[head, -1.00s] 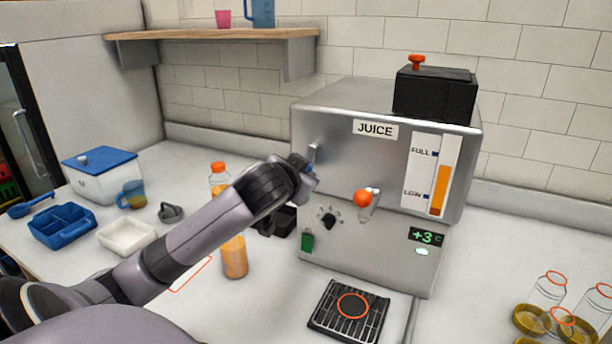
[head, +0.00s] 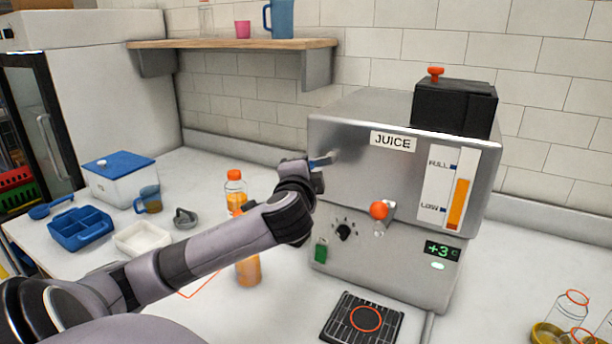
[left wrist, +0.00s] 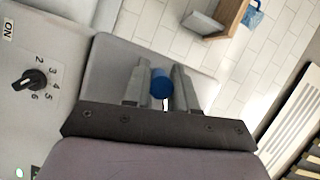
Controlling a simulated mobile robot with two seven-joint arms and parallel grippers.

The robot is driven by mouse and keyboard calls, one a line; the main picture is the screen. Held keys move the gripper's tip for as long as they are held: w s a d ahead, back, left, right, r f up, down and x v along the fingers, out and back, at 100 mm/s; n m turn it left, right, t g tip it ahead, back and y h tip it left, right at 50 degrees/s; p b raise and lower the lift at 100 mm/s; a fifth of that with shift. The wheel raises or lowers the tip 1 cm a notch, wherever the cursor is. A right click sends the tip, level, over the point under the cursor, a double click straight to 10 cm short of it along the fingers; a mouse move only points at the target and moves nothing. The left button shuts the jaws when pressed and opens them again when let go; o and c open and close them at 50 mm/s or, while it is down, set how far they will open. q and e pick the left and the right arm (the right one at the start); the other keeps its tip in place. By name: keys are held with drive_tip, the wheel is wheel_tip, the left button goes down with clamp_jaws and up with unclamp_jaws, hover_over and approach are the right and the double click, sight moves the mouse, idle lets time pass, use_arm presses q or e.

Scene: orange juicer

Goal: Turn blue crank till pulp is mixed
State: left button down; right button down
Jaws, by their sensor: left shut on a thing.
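The steel juicer (head: 360,150) with a JUICE label stands on the counter. Its crank (head: 322,161) is on the left part of the front, with a bit of blue showing beside a metal part. My left gripper (head: 312,170) is at the crank, partly hidden by its own wrist. In the left wrist view, the round blue handle end (left wrist: 161,84) sits between the two grey fingers (left wrist: 160,92), which are shut on it. The level gauge (head: 458,190) shows an orange column between LOW and FULL. My right gripper is not in view.
An orange-knobbed tap (head: 379,210) and a black dial (head: 343,232) are right of my wrist. A black drip grate (head: 350,325) lies below. Juice bottles (head: 235,190) stand behind and below my forearm. A wooden shelf (head: 240,44) hangs above left.

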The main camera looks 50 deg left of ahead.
use_arm(q)
drive_tip(key=r+m, duration=0.1)
drive_tip(key=m, duration=0.1)
drive_tip(key=m+t+y, duration=0.1)
drive_tip(key=m, duration=0.1)
drive_tip(key=shift+a+r, duration=0.15)
drive_tip(key=shift+r, duration=0.25)
drive_tip(key=m+t, duration=0.1)
drive_tip(key=m, duration=0.1)
drive_tip(key=r+m+t, duration=0.1)
drive_tip(key=m, duration=0.1)
drive_tip(key=shift+r, duration=0.1)
drive_tip(key=m, duration=0.2)
drive_tip(key=r+m+t, duration=0.1)
drive_tip(key=d+m+t, duration=0.1)
drive_tip(key=m, duration=0.1)
drive_tip(key=shift+w+r+m+h, duration=0.1)
drive_tip(key=shift+r+m+h, duration=0.05)
drive_tip(key=shift+m+h, duration=0.15)
drive_tip(key=shift+w+d+r+m+t+h, duration=0.1)
drive_tip(key=shift+m+t+h, duration=0.15)
drive_tip(key=shift+m, duration=0.4)
drive_tip(key=shift+s+d+r+m+t+h, duration=0.1)
drive_tip(key=shift+d+m+t+h, duration=0.15)
drive_tip(key=shift+m, duration=0.45)
drive_tip(key=shift+w+r+m+t+h, duration=0.1)
drive_tip(key=shift+m+t+h, duration=0.15)
drive_tip(key=shift+m, duration=0.4)
drive_tip(key=shift+d, duration=0.1)
